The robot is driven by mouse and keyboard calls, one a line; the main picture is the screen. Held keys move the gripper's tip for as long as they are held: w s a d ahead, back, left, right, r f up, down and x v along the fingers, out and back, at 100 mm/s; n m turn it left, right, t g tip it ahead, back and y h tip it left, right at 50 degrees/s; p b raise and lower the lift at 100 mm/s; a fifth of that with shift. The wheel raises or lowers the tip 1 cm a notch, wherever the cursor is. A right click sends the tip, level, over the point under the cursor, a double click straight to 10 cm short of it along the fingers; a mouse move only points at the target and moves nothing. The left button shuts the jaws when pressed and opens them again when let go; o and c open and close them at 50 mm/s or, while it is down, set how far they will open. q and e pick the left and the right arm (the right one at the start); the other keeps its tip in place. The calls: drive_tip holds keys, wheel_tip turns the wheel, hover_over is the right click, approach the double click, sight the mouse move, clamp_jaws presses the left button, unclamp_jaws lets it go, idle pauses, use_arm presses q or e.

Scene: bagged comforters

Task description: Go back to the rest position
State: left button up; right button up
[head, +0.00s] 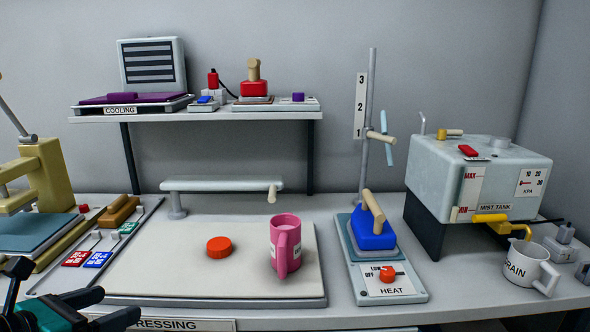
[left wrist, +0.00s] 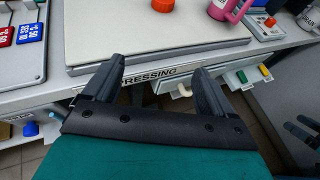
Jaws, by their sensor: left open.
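My left gripper (head: 105,306) is at the lower left of the head view, in front of the pressing board (head: 160,262). In the left wrist view its two dark fingers (left wrist: 160,80) are spread apart with nothing between them. They point toward the front edge of the board, by the PRESSING label (left wrist: 145,78). My right gripper is not recognisable in the head view. At the right edge of the left wrist view there is a dark jaw-like part (left wrist: 303,132), which I cannot identify for sure.
On the board stand a pink mug (head: 284,246) and an orange-red cap (head: 219,247). A blue iron (head: 372,234) rests on the HEAT unit (head: 415,290). The mist tank (head: 480,175) and a white DRAIN jug (head: 528,266) are at right. A shelf (head: 200,116) hangs behind.

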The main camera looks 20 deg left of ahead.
use_arm(q)
drive_tip(key=s+d+f+n+g+p, duration=0.1)
drive_tip(key=d+f+n+p, duration=0.3)
drive_tip(key=d+f+n, duration=0.5)
drive_tip(key=s+d+f+n+g+p, duration=0.1)
drive_tip(key=d+f+n+p, duration=0.3)
drive_tip(key=n, duration=2.1)
drive_tip(key=d+f, duration=0.5)
drive_tip(key=d, duration=0.4)
drive_tip(key=shift+s+f+n+g+h, duration=0.15)
drive_tip(key=shift+s+n+g+h, duration=0.15)
drive_tip(key=shift+s+n, duration=0.1)
use_arm(e)
drive_tip(key=shift+h, duration=0.5)
drive_tip(key=d+r, duration=0.1)
drive_tip(key=r, duration=0.1)
drive_tip(key=s+d+r, duration=0.1)
drive_tip(key=d+r, duration=0.1)
drive_tip(key=shift+r, duration=0.1)
